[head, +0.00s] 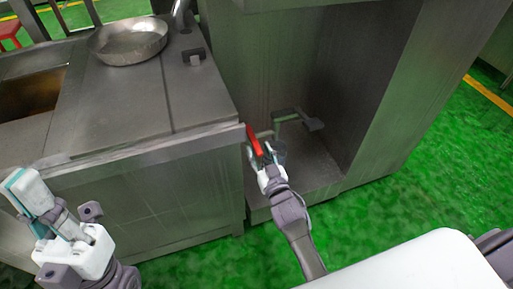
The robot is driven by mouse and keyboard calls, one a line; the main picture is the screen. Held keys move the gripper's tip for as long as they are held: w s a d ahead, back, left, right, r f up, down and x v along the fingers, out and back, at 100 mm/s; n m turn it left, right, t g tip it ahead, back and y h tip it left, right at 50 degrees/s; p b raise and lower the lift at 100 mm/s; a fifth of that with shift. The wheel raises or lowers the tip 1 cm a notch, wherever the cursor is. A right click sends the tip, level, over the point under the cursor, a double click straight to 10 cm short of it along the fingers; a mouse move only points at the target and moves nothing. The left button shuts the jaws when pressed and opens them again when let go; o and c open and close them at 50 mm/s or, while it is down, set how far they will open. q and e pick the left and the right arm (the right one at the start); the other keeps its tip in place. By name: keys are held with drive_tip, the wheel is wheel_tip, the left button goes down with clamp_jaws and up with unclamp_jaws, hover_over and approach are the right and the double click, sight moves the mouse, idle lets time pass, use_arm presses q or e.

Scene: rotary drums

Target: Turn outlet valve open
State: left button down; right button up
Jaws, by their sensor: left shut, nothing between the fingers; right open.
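A red valve handle (254,142) shows near the front corner of the steel counter, beside the open recess in the steel housing. It stands tilted, its upper end leaning left. My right gripper (266,157) is open, right at the lower end of the handle. Its fingers partly hide the handle's lower end, and I cannot tell whether they touch it. The valve body is hidden behind the gripper. My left gripper (22,182) is shut and empty, in front of the counter at the far left, well away from the valve.
The steel counter (205,100) carries a round metal pan (130,42) and a small dark bracket (194,56). A sink opening (32,92) lies at the left. Inside the recess stands a grey pipe fitting (298,119). Green floor (440,150) is free at the right.

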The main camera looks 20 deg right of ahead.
sight(256, 145)
drive_tip(key=shift+w+b, duration=0.35)
drive_tip(key=shift+w, duration=1.15)
drive_tip(key=shift+c, duration=0.2)
clamp_jaws()
